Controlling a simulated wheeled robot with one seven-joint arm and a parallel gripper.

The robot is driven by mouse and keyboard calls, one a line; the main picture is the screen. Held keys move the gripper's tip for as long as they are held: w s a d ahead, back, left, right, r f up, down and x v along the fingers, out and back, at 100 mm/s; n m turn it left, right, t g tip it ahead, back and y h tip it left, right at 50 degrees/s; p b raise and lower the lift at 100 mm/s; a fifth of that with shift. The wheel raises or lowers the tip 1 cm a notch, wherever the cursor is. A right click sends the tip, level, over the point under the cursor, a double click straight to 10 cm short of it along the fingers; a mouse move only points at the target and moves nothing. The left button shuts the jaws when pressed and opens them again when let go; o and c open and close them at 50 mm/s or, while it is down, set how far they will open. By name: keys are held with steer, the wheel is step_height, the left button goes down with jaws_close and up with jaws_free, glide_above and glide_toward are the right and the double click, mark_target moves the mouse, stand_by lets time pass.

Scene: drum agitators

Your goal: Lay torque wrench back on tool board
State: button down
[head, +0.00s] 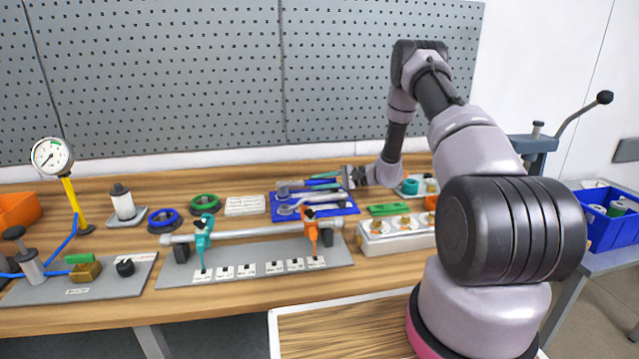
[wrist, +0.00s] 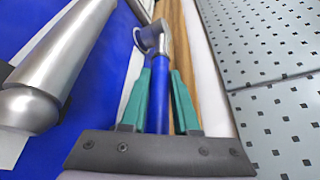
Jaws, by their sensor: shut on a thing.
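The torque wrench, with a blue handle (wrist: 160,88) and a silver round head (wrist: 151,37), lies lengthwise between the teal fingers of my gripper (wrist: 160,82) in the wrist view. The fingers are shut on its handle. In the head view my gripper (head: 318,180) points left over the back part of the blue tool board (head: 346,211). The wrench's head (head: 284,188) shows at the board's back left. I cannot tell whether the wrench touches the board. A larger silver tool lies on the board (wrist: 93,98), left of the wrench in the wrist view.
A white block (head: 245,206) stands left of the board. A grey fixture with a long rod (head: 262,234) is in front. A metal block with brass fittings (head: 395,232) is at the front right. The perforated panel (head: 200,80) rises behind the bench.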

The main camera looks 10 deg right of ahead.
steer(key=shift+f, duration=0.3)
steer(key=c, duration=0.6)
jaws_free()
steer(key=shift+d, duration=0.1)
